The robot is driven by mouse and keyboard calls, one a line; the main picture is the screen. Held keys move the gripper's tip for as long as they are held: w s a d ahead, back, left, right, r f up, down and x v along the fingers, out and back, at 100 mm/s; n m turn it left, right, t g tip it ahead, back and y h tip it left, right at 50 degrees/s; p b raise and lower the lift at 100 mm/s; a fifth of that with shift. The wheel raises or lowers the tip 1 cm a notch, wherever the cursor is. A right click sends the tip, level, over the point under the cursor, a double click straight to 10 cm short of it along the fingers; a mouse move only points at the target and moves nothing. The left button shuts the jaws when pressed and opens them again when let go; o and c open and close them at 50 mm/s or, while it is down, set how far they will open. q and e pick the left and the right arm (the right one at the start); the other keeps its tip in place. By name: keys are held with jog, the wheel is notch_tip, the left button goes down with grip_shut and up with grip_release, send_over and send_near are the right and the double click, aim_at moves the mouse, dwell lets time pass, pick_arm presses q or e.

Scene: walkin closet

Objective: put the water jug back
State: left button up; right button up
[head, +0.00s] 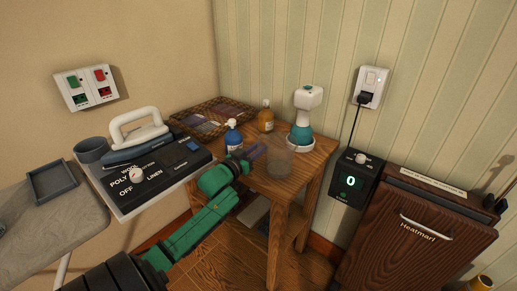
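A clear, see-through jug (279,163) shows at the front of the small wooden table (300,178). I cannot tell whether it rests on the top or is held just above it. My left gripper (257,151), at the end of my green arm, reaches over the table from the lower left. Its dark fingers are at the jug's left side. They are small and partly hidden, so I cannot tell whether they are open or closed on it. My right gripper is not in view.
A blue bottle (233,136), an amber bottle (266,117), a white-and-teal device (302,130) and a wicker tray (186,127) crowd the table's back. An iron (140,140) sits on a black control panel (131,190) at left. A brown cabinet (415,235) stands right.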

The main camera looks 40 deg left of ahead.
pick_arm(q)
jog(key=shift+o, duration=0.4)
jog(key=shift+r, duration=0.1)
jog(key=s, duration=1.2)
jog(key=s+f+n+g+y, duration=0.1)
jog(key=s+f+g, duration=0.3)
jog(key=f, duration=1.1)
jog(key=s+f+g, duration=0.3)
jog(key=s+f, duration=0.1)
jog(key=f, duration=1.1)
jog(key=s+d+f+m+g, duration=0.1)
jog(key=s+d+f+g, duration=0.15)
jog(key=s+f, duration=0.2)
jog(key=s+d+f+g+h, duration=0.1)
jog(key=s+d+f, duration=0.2)
jog(key=f, duration=0.3)
jog(key=s+d+f+m+g, duration=0.1)
jog(key=s+d+f+g, duration=0.15)
jog(key=f, duration=0.35)
jog(key=s+d+f+m+g, duration=0.1)
jog(key=s+d+f+g, duration=0.1)
jog(key=s+d+f, duration=0.2)
jog(key=s+d+f+m+g+h, duration=0.1)
jog(key=s+d+f, duration=0.3)
jog(key=s, duration=0.7)
jog(key=shift+d+m+g+p, duration=0.4)
jog(key=shift+d+m+p, duration=0.1)
jog(key=shift+d, duration=0.5)
